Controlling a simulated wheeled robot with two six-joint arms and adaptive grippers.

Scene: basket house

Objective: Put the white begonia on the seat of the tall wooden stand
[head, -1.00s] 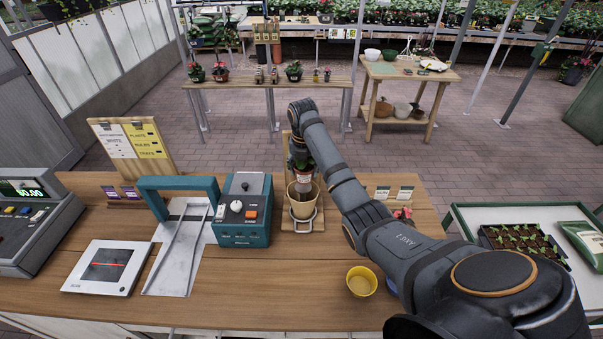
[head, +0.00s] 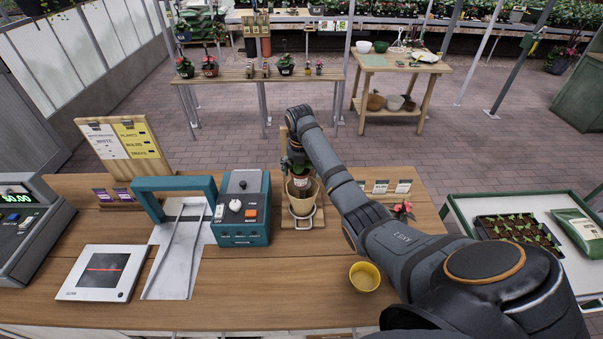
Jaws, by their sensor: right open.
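My right gripper (head: 297,160) reaches down, open, at a small potted plant (head: 295,166) with green leaves. The plant's pot stands inside a tan cone-shaped sleeve (head: 301,205) on a wooden stand (head: 317,218) with an upright back and a metal ring. The arm hides much of the plant's top, so I cannot tell its flower colour or whether it is the white begonia. I cannot tell whether the fingers still touch it. I cannot tell whether this is the tall wooden stand of the task. My left gripper is not in view.
A teal box with buttons (head: 243,228), a teal arch (head: 175,188) and a white scanner plate (head: 103,272) stand left on the counter. A yellow cup (head: 365,276) stands near the front. The back bench (head: 240,76) holds several potted plants. Bare counter lies in front of the stand.

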